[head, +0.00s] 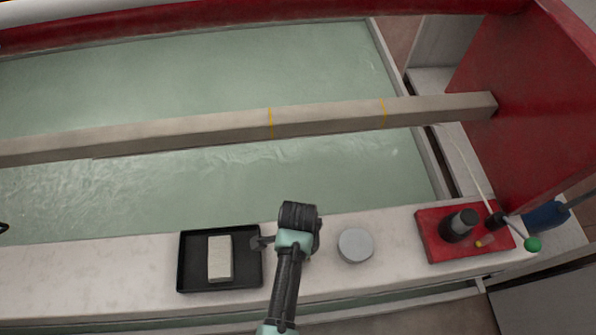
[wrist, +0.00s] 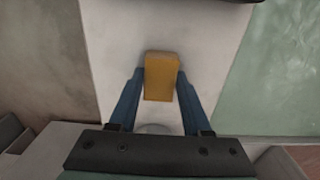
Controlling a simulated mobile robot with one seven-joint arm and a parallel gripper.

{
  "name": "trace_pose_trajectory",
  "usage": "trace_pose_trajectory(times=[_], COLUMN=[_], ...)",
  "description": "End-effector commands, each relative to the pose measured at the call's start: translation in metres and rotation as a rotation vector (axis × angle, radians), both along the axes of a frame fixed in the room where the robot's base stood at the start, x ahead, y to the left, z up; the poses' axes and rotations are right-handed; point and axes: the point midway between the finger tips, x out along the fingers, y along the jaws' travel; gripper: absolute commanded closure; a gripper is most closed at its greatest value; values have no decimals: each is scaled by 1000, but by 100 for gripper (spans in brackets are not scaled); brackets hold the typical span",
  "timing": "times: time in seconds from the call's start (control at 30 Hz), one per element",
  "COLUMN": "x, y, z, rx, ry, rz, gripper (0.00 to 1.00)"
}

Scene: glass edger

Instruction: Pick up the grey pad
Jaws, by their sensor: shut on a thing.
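My gripper (head: 261,243) is over the pale ledge, just right of a black tray. In the wrist view its two blue fingers (wrist: 160,75) are shut on the sides of a yellow-ochre block (wrist: 161,82). In the head view this block is hidden by my gripper and arm. I cannot tell whether it touches the ledge. A pale grey rectangular pad (head: 219,259) lies in the black tray (head: 187,262), apart from my gripper. I see no other rectangular grey pad.
A round grey disc (head: 355,245) sits on the ledge (head: 90,270) right of my gripper. A red tray (head: 433,246) with a dark cylinder (head: 460,225) and small tools stands farther right. A long beam (head: 200,132) crosses the green glass behind. The ledge left of the black tray is clear.

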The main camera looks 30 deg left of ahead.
Motion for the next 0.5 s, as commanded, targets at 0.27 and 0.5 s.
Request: trace_pose_trajectory(times=[0.27,0.5], x=[1,1], y=[0,0], z=[14,62], rx=[1,1], ry=[-3,-4], rz=[-1,0], gripper=[100,100])
